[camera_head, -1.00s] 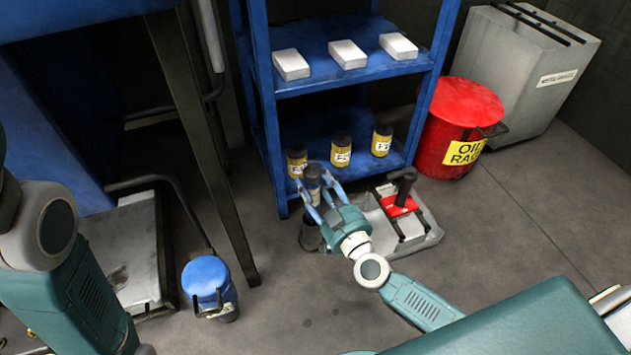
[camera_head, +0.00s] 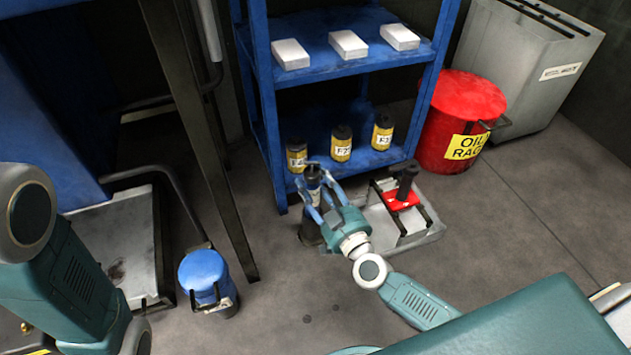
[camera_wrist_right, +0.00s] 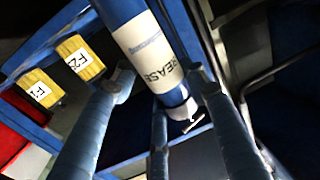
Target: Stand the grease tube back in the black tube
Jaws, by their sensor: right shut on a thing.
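My right gripper (camera_head: 320,190) is shut on the grease tube (camera_head: 314,178), with its fingers around the tube's side. In the right wrist view the grease tube (camera_wrist_right: 145,50) is blue with a white label, and a small light fitting is at its visible end. The fingers of the gripper (camera_wrist_right: 165,90) lie on both sides of it. The black tube (camera_head: 308,233) stands on the floor just below the gripper, partly hidden by it. I cannot tell whether the grease tube's lower end is inside the black tube. My left gripper is out of view.
A grey tray (camera_head: 425,235) with a red, black-handled tool is right of the gripper. The blue shelf (camera_head: 350,75) behind holds yellow-labelled bottles and white boxes. A red drum (camera_head: 460,120) stands right, a blue-lidded can (camera_head: 207,280) left.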

